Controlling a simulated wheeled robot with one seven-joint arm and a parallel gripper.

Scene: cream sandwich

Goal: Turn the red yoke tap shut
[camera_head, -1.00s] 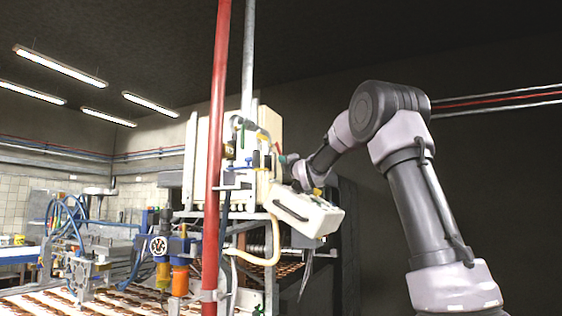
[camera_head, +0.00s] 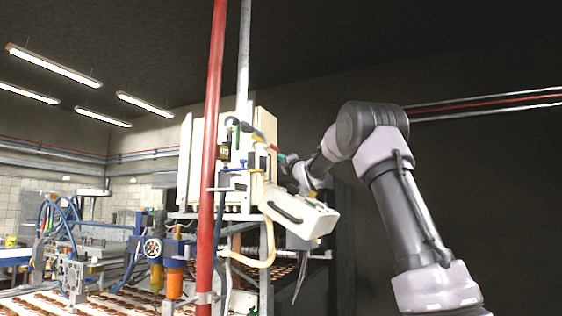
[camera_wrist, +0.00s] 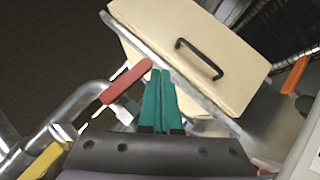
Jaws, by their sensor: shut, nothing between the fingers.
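The red tap handle (camera_wrist: 126,81) is a flat red lever on a silver pipe, left of my gripper in the wrist view. It lies diagonally, its upper right end close to my fingertips. Whether they touch I cannot tell. My gripper (camera_wrist: 160,76) has teal fingers pressed together with nothing between them, in front of a cream box (camera_wrist: 180,45) with a black handle. In the head view my gripper (camera_head: 283,159) is small, at the right side of the cream cabinet (camera_head: 265,125). A tiny red spot beside it may be the tap.
A yellow handle (camera_wrist: 42,162) lies at the lower left and an orange handle (camera_wrist: 295,75) at the right of the wrist view. A red pole (camera_head: 210,160) stands before the machine. A white box (camera_head: 299,212) with a black handle hangs below my wrist.

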